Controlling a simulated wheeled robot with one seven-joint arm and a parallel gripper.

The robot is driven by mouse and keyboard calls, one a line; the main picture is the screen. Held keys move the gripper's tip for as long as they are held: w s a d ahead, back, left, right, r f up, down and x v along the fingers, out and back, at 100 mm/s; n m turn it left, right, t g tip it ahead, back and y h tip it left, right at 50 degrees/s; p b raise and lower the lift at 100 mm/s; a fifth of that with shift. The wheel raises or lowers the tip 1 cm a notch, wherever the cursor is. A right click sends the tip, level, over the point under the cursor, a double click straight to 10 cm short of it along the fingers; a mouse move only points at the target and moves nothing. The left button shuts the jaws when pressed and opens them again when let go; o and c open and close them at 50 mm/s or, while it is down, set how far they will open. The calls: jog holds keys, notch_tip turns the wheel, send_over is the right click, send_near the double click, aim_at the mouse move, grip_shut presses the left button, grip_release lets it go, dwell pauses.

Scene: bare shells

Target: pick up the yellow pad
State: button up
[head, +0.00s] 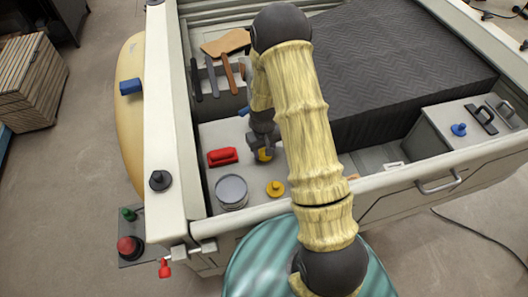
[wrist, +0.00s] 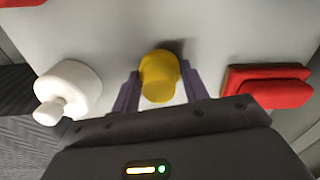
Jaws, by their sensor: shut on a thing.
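A yellow round pad-like piece (wrist: 160,75) is between the two purple fingers of my gripper (wrist: 160,92) in the wrist view. The fingers are shut on its sides. In the head view my gripper (head: 264,150) is over the pale surface, and a bit of the yellow piece (head: 264,155) shows below it. My arm covers part of this area. I cannot tell whether the piece touches the surface. A second yellow piece, a round disc with a knob (head: 275,189), stands apart nearer the front edge.
A red block (head: 222,156) lies beside my gripper and also shows in the wrist view (wrist: 268,85). A white knobbed piece (wrist: 70,90) is on its other side. A grey round can (head: 231,191) stands nearby. Low walls (head: 173,110) border the surface.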

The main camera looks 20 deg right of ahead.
notch_tip(320, 180, up, 9)
jog(key=b, duration=0.2)
jog(key=shift+r+b, duration=0.2)
jog(key=shift+b, duration=0.1)
dwell(0.4)
